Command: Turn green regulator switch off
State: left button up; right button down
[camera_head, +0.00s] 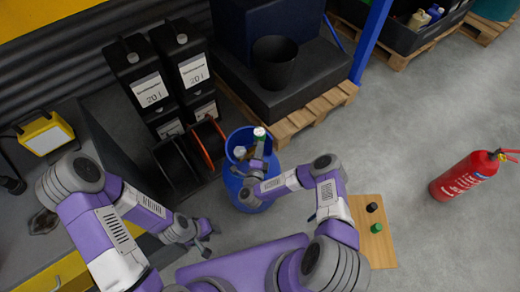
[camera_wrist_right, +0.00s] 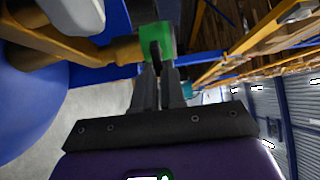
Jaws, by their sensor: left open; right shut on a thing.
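A green knob (camera_head: 376,228) stands on a wooden board (camera_head: 383,250) on the floor, right of my right arm. My right gripper (camera_head: 259,152) is over the blue barrel, shut on a small green block (camera_wrist_right: 166,36), which sits at the fingertips (camera_wrist_right: 160,72) in the right wrist view. A tan cylindrical part (camera_wrist_right: 125,49) lies beside the green block. I cannot tell which green part is the regulator switch. My left gripper (camera_head: 210,236) is open and empty at lower left, well away from the board.
The blue barrel (camera_head: 250,197) holds some items. A black knob (camera_head: 372,207) is beside the green one. Black canisters (camera_head: 140,70) and a pallet (camera_head: 318,108) stand behind.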

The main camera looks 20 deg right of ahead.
dwell(0.3)
jog(key=c, duration=1.2)
grip_release()
jog(key=p+v, duration=0.3)
jog(key=v, duration=0.4)
jog(key=shift+s, duration=0.25)
jog(key=shift+w+a, duration=0.1)
jog(key=shift+a, duration=0.15)
